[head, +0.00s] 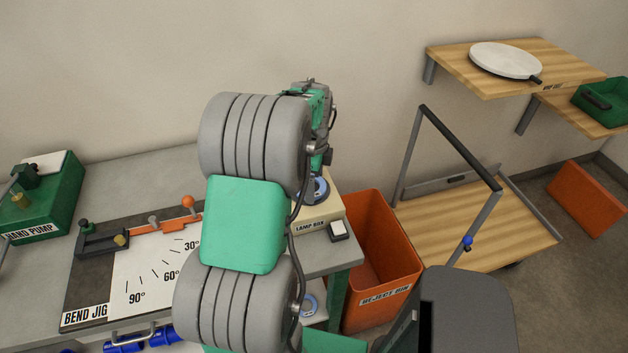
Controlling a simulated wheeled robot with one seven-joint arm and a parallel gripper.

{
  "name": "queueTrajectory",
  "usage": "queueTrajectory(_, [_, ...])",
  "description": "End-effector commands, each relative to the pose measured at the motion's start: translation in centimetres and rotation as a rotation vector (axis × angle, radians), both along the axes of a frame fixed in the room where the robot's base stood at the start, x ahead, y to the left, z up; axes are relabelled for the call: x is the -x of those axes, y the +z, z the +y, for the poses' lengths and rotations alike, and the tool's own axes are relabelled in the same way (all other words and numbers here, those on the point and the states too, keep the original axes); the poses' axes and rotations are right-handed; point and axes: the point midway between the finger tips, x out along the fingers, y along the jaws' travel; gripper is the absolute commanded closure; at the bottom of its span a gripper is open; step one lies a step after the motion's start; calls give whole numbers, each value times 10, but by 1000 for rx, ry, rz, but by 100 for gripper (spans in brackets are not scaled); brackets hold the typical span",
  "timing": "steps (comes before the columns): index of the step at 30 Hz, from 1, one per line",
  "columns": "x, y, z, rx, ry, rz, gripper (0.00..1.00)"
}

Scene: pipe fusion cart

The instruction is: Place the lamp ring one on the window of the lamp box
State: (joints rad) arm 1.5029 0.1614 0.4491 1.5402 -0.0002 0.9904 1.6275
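The cream lamp box (332,212) stands on the bench right of centre, partly behind my arm. A blue ring with a pale centre (319,190) shows on its top, just under the end of my arm (320,125). I cannot tell whether this ring lies on the window or is held, and the window itself is not clearly visible.
A white-topped switch (338,230) sits at the lamp box's front. The orange reject bin (375,245) stands right of the bench. The bend jig (95,285) and green hand pump (50,205) are left. A wood-decked cart (475,225) and wall shelves (465,70) are right.

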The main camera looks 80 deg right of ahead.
Motion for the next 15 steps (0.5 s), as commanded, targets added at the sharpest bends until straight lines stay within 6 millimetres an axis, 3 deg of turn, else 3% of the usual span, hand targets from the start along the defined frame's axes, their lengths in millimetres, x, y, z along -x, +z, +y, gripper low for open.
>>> queueTrajectory(5, [0,-5,0,-1,0,0,58])
queueTrajectory(6, [0,-4,0,-1,0,0,16])
queueTrajectory(12, [0,-3,0,-1,0,0,0])
queueTrajectory(15, [0,-3,0,-1,0,0,0])
